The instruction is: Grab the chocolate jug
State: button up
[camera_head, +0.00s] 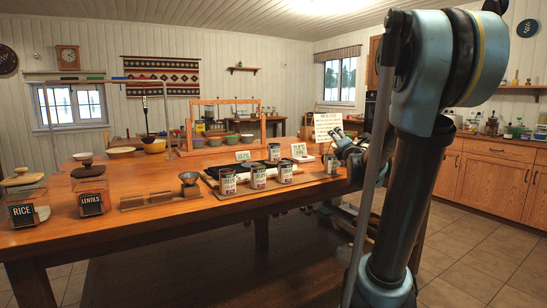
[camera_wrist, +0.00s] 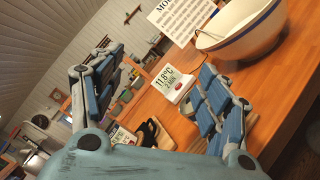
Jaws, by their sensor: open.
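I cannot make out a chocolate jug for certain in either view. My gripper (camera_wrist: 162,70) is open and empty in the wrist view, its two blue jointed fingers spread wide over the wooden table. In the head view my gripper (camera_head: 345,148) is small and partly hidden behind my arm, near the table's right end. A large white bowl-shaped vessel (camera_wrist: 238,42) with a dark blue rim stands beyond the right finger in the wrist view. I cannot tell if it has a handle or what is in it.
A white display reading 11.8°C (camera_wrist: 172,84) and a text sign (camera_wrist: 182,16) stand near the fingers. On the long table (camera_head: 130,222) are several labelled tins (camera_head: 228,183), a rice jar (camera_head: 24,205) and a lentils jar (camera_head: 90,193). Bare wood shows at the table's front left.

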jog(key=w+a+n+g+y, duration=0.2)
jog(key=w+a+n+y, duration=0.1)
jog(key=a+n+y, duration=0.75)
jog(key=n+g+y, duration=0.2)
jog(key=n+g, duration=0.4)
jog(key=n, duration=0.5)
send_near(279, 151)
jog(key=v, duration=0.3)
jog(key=shift+s+d+r, duration=0.2)
jog(key=shift+s, duration=0.1)
jog(key=shift+w+a+f, duration=0.1)
jog(key=shift+w+a, duration=0.05)
jog(key=shift+a, duration=0.2)
jog(key=x, duration=1.1)
jog(key=shift+w+a, duration=0.1)
jog(key=shift+w, duration=0.1)
jog(key=shift+r+x, duration=0.2)
jog(key=shift+x, duration=2.35)
jog(key=c, duration=1.4)
jog(key=shift+r, duration=0.1)
